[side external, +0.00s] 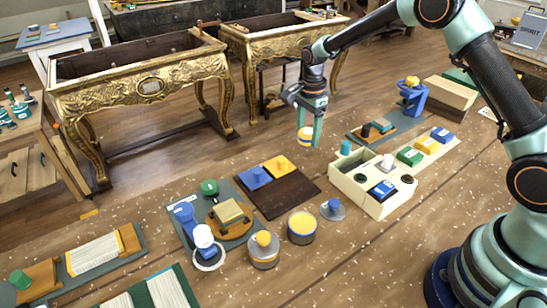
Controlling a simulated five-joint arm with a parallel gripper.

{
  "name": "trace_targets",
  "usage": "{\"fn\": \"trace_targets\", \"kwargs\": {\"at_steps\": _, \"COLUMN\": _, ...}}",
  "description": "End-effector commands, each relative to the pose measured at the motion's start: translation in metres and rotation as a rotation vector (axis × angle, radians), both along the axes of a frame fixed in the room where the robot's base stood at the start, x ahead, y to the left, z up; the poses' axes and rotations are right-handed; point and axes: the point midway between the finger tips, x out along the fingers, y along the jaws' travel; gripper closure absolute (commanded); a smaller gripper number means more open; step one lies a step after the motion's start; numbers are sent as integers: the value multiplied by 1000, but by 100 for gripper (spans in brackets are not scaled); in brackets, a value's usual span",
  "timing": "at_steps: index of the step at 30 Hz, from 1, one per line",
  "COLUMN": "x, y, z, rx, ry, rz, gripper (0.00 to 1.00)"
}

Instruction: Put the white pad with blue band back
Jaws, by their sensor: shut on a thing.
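My gripper (311,128) hangs above the table, a little left of the cream compartment box. It is shut on a small round pad (304,136), pale with a yellowish part and a blue band, held clear of the table. The pad is small in this view and partly covered by the jaws. No mark shows clearly as its place.
A dark board (291,193) carries a blue and a yellow block. In front stand a round yellow-topped tin (302,227), a knobbed jar (264,250) and a blue-knobbed lid (333,209). Bare table lies at front right.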

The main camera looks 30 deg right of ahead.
Motion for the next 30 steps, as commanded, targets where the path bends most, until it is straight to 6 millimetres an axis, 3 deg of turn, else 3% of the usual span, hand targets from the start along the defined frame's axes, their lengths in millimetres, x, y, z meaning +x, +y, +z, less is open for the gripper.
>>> {"fn": "trace_targets", "kwargs": {"at_steps": 11, "x": 0, "y": 0, "z": -42, "rx": 0, "ry": 1, "rz": 0, "gripper": 88}}
{"fn": "trace_targets", "kwargs": {"at_steps": 23, "x": 0, "y": 0, "z": -46, "rx": 0, "ry": 0, "rz": 0, "gripper": 88}}
{"fn": "trace_targets", "kwargs": {"at_steps": 24, "x": 0, "y": 0, "z": -46, "rx": 0, "ry": -1, "rz": 0, "gripper": 20}}
{"fn": "trace_targets", "kwargs": {"at_steps": 25, "x": 0, "y": 0, "z": -46, "rx": 0, "ry": -1, "rz": 0, "gripper": 9}}
{"fn": "trace_targets", "kwargs": {"at_steps": 26, "x": 0, "y": 0, "z": -46, "rx": 0, "ry": -1, "rz": 0, "gripper": 6}}
{"fn": "trace_targets", "kwargs": {"at_steps": 30, "x": 0, "y": 0, "z": -46, "rx": 0, "ry": -1, "rz": 0, "gripper": 6}}
